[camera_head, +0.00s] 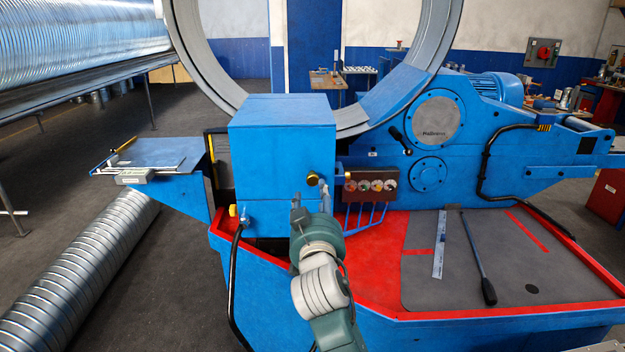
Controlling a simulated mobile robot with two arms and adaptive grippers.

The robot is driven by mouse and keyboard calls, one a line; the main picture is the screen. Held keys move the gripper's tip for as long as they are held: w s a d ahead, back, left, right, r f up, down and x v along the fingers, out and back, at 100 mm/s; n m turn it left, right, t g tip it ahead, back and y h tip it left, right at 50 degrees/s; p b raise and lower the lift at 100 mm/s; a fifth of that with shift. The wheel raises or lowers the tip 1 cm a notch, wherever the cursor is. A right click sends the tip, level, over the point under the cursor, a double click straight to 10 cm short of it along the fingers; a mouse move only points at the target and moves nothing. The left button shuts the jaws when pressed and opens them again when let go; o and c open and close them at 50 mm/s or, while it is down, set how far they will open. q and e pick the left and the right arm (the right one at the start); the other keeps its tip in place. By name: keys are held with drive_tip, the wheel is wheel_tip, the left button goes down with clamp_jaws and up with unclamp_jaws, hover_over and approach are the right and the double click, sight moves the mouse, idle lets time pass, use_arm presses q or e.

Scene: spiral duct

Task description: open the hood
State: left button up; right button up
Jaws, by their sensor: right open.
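The hood (282,140) is a blue box-shaped cover on the machine, in the middle of the head view. It looks closed, with its flat top level. A small brass-coloured knob (312,179) sits on its front face near the lower right. My right gripper (311,202) is in front of the hood, just below the knob in the picture, with its fingers apart and nothing seen between them. Whether a finger touches the hood cannot be told. My right wrist hides part of the machine below. My left gripper is not in view.
A steel ruler (438,245) and a black-handled bar (478,258) lie on the grey mat (425,285). A spiral duct (80,270) lies on the floor at left.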

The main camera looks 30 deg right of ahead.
sight(312, 182)
drive_tip(key=p+x, duration=0.2)
drive_tip(key=x, duration=0.7)
drive_tip(key=shift+p, duration=0.35)
drive_tip(key=shift+w+d+f, duration=0.1)
drive_tip(key=shift+w+d, duration=0.15)
drive_tip(key=shift+w, duration=0.25)
clamp_jaws()
